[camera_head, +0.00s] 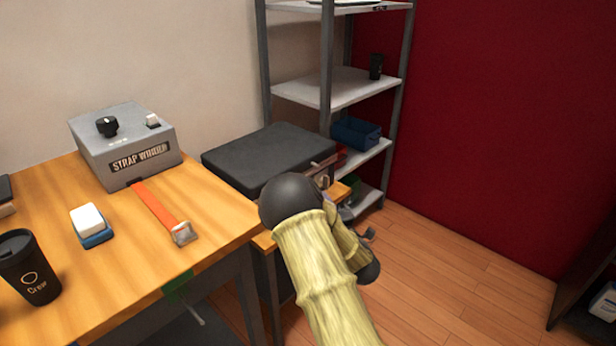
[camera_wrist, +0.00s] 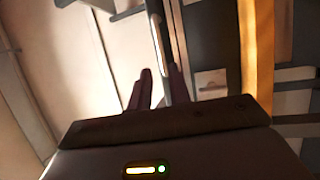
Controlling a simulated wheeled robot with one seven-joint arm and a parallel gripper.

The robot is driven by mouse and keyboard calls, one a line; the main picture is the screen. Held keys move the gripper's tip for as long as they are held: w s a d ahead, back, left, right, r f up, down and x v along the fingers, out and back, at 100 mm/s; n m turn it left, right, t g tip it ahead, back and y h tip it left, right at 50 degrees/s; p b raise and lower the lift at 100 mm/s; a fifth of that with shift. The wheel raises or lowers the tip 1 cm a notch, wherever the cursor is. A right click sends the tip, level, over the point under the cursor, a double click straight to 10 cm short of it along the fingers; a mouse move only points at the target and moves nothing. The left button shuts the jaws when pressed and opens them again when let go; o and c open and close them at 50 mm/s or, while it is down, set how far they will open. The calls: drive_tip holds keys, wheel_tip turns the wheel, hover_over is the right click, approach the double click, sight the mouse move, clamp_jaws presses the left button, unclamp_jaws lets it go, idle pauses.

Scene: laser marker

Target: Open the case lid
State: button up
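The dark, flat case (camera_head: 268,158) sits on a wooden stand beside the workbench, and its lid looks closed. My gripper (camera_head: 326,166) is at the case's right front edge, partly hidden behind my arm. In the wrist view, the two dark fingers of my gripper (camera_wrist: 160,88) stand a little apart, close to a long dark edge that looks like the case. A light metal plate, perhaps a latch (camera_wrist: 210,82), shows just right of the fingers. I cannot tell whether the fingers touch the lid.
A grey strap winder box (camera_head: 125,145), an orange strap (camera_head: 157,205), a white-and-blue block (camera_head: 90,225) and a black cup (camera_head: 30,268) are on the wooden workbench (camera_head: 130,265). A metal shelf (camera_head: 335,88) stands behind the case.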

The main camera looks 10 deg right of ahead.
drive_tip(key=b+x, duration=0.1)
drive_tip(key=x, duration=1)
drive_tip(key=shift+w+a+r, duration=0.15)
drive_tip(key=shift+w+a, duration=0.05)
drive_tip(key=shift+w, duration=0.1)
drive_tip(key=shift+d, duration=0.1)
drive_tip(key=shift+c, duration=0.2)
clamp_jaws()
